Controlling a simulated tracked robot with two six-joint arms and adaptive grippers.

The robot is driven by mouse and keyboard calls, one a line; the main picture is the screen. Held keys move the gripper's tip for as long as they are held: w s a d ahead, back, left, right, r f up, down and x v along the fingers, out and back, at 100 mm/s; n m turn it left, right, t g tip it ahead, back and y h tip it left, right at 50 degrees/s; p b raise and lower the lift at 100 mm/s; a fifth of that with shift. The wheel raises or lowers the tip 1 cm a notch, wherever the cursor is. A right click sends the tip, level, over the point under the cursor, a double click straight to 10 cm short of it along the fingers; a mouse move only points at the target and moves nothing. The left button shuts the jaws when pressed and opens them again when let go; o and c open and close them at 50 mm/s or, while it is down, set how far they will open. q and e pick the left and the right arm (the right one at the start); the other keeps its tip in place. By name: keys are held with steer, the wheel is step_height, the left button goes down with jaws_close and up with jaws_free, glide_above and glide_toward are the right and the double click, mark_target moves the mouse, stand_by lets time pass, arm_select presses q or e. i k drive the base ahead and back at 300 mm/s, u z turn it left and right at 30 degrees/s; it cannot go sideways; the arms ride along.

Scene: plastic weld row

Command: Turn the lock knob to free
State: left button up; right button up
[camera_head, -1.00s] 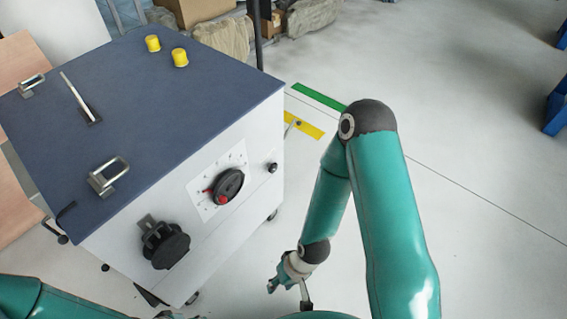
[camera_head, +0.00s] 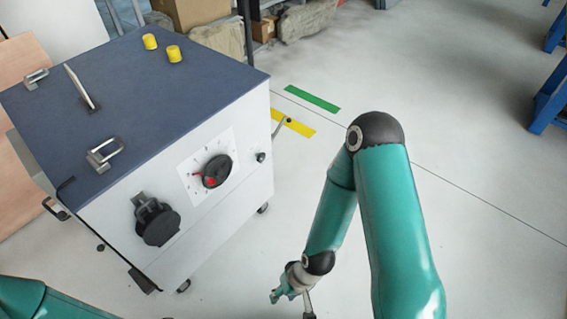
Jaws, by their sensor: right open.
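A white cabinet (camera_head: 112,225) with a dark blue top stands at the left. I cannot tell which of these is the lock knob. My right gripper (camera_head: 291,297) is open and empty, low over the floor to the right of the cabinet, apart from every knob. Part of my left arm shows at the lower left; its gripper is out of view.
The cabinet top (camera_head: 130,80) carries two yellow caps (camera_head: 174,54), metal handles (camera_head: 104,155) and an upright lever. A rod with a black end (camera_head: 288,121) sticks out beyond the right side. Green (camera_head: 312,98) and yellow floor strips lie behind.

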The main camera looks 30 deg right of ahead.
mark_target(261, 157)
steer(key=u, duration=0.2)
steer(key=i, duration=0.9)
steer(key=z, duration=0.1)
